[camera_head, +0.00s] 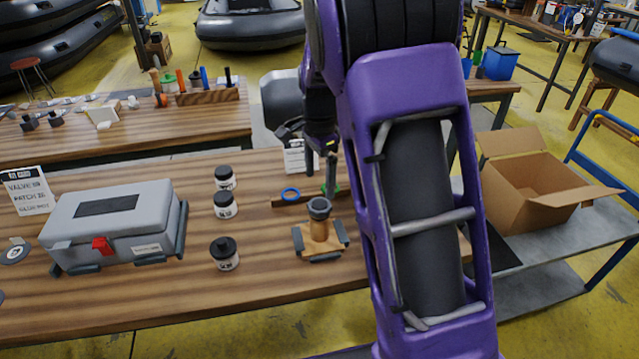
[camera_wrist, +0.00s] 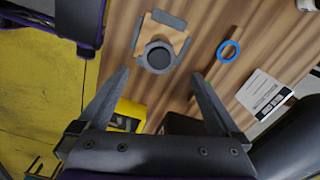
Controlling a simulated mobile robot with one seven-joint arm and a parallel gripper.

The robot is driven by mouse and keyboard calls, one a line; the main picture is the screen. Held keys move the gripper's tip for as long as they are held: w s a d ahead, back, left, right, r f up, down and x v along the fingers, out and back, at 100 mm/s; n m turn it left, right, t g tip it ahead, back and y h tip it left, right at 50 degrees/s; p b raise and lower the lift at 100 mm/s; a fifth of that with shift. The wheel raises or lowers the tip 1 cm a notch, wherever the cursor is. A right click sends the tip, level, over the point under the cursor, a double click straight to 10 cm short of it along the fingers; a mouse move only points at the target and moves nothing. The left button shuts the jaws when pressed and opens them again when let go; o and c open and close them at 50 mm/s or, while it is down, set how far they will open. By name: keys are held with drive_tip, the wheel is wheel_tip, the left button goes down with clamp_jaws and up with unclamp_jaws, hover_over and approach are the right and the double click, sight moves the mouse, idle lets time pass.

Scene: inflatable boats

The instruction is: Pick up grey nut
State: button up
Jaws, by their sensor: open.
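The grey nut (camera_head: 319,207) is a dark grey ring on top of an upright wooden post. The post stands on a wooden base (camera_head: 303,239) with grey pads at its edges, on the striped wooden table. In the wrist view the nut (camera_wrist: 158,47) shows from above as a round ring with a dark centre, just beyond the fingertips and roughly centred between them. My gripper (camera_wrist: 159,73) is open and empty, its two fingers apart. In the head view my gripper (camera_head: 330,170) hangs above and slightly behind the nut, partly hidden by my purple arm.
A blue ring (camera_head: 290,195) lies on a wooden strip behind the nut. Several black-lidded jars (camera_head: 224,254) stand left, beside a grey toolbox (camera_head: 110,222). A white card (camera_head: 298,157) stands behind. An open cardboard box (camera_head: 535,200) sits on a cart at right.

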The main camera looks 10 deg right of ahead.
drive_tip(key=shift+r, duration=0.8)
drive_tip(key=n+b, duration=0.1)
wheel_tip(320, 180, up, 8)
drive_tip(key=r+n+b, duration=0.1)
drive_tip(key=n+b, duration=0.4)
drive_tip(key=n, duration=0.4)
hover_over(320, 204)
drive_tip(key=f, duration=0.3)
drive_tip(key=f+b, duration=0.1)
drive_tip(key=f, duration=0.7)
drive_tip(key=shift+s+a+f+b, duration=0.1)
drive_tip(key=shift+s+a+b, duration=0.05)
drive_tip(key=shift+s+b, duration=0.15)
drive_tip(key=shift+w+f+b, duration=0.15)
drive_tip(key=shift+f+b, duration=0.2)
drive_tip(key=shift+f, duration=1.25)
drive_tip(key=shift+w+f+b, duration=0.1)
drive_tip(key=shift+f+b, duration=0.2)
drive_tip(key=shift+f, duration=1.25)
drive_tip(key=c, duration=1.4)
drive_tip(key=shift+r, duration=0.1)
